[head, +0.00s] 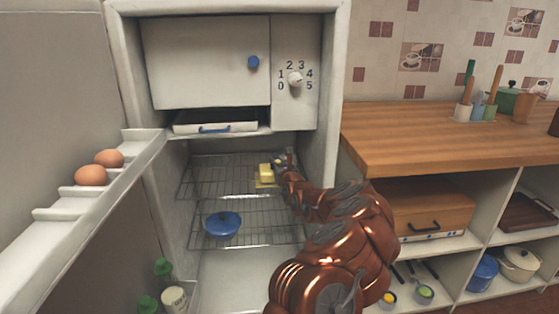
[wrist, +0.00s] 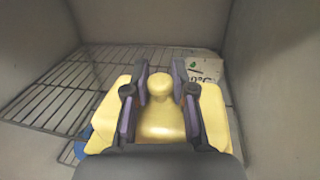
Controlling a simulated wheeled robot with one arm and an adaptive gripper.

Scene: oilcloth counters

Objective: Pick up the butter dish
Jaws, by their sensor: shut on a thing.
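The butter dish (head: 265,171) is yellow and sits at the upper wire shelf inside the open fridge in the head view. In the wrist view its lid with a round knob (wrist: 160,88) stands between my gripper's fingers, and the wider pale yellow base (wrist: 212,112) shows on both sides. My gripper (wrist: 160,95) is shut on the butter dish, with fingers on either side of the knob. In the head view my gripper (head: 279,164) reaches in from the right. I cannot tell whether the dish touches the shelf.
A white carton (wrist: 204,68) lies beyond the dish. The fridge door with eggs (head: 90,176) is at left, and the fridge's right wall (head: 317,150) is close to my arm. The upper shelf's left side is clear.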

